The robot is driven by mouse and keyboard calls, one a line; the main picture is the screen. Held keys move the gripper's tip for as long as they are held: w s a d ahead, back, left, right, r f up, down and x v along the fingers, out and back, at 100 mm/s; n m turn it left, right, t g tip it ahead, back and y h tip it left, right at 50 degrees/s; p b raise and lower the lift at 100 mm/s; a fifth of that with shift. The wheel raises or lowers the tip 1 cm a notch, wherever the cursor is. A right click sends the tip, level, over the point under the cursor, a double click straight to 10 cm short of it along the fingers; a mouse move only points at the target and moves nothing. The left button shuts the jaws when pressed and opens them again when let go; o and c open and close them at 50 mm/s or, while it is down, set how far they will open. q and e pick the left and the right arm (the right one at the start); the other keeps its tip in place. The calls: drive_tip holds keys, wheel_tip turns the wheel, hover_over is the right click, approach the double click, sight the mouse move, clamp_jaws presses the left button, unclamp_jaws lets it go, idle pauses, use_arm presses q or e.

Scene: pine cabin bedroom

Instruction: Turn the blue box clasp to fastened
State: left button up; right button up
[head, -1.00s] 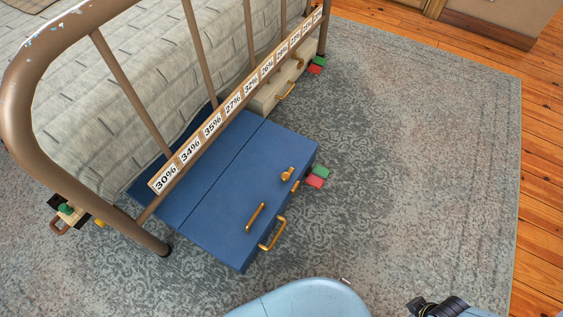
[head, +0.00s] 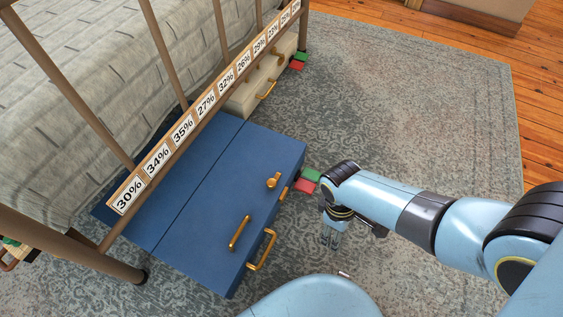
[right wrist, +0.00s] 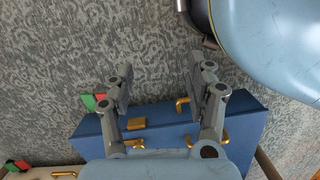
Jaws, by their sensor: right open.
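The blue box (head: 205,190) lies on the rug, partly under the bed's foot rail. A small brass clasp piece (head: 273,181) sits on its lid near the front edge, with a brass plate (head: 283,194) on the front face beside it. My right gripper (head: 331,235) is open and empty, above the rug in front of the box, apart from it. In the right wrist view its two spread fingers (right wrist: 165,85) reach past the box (right wrist: 245,122), and the brass plate (right wrist: 137,124) shows between them. My left gripper is not in view.
The lid has a brass handle (head: 239,232) and the front another (head: 262,250). A green and red marker (head: 306,186) lies beside the box. A cream box (head: 245,95) stands behind it. The bed rail with percentage labels (head: 182,131) crosses above. The rug (head: 420,120) is clear at right.

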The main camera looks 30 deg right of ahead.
drive_tip(key=w+a+f+n+b, duration=0.15)
drive_tip(key=w+b, duration=0.35)
drive_tip(key=w, duration=0.6)
use_arm(q)
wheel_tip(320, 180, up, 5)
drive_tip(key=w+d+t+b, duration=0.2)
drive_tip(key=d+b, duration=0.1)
drive_tip(key=b, duration=0.5)
use_arm(e)
wheel_tip(320, 180, up, 2)
drive_tip(key=t, duration=0.2)
hover_over(272, 182)
drive_tip(key=shift+y, duration=0.3)
wheel_tip(272, 182, down, 6)
drive_tip(key=b, duration=0.3)
drive_tip(key=shift+r, duration=0.25)
drive_tip(key=shift+f+b, duration=0.35)
drive_tip(key=shift+f, duration=0.05)
wheel_tip(272, 182, down, 2)
drive_tip(key=shift+f+b, duration=0.1)
drive_tip(key=shift+b, duration=0.65)
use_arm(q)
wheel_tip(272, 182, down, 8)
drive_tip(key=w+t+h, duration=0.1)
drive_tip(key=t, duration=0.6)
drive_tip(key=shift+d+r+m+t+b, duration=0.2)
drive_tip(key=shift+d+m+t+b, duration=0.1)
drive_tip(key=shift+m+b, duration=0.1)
use_arm(e)
drive_tip(key=shift+f, duration=0.55)
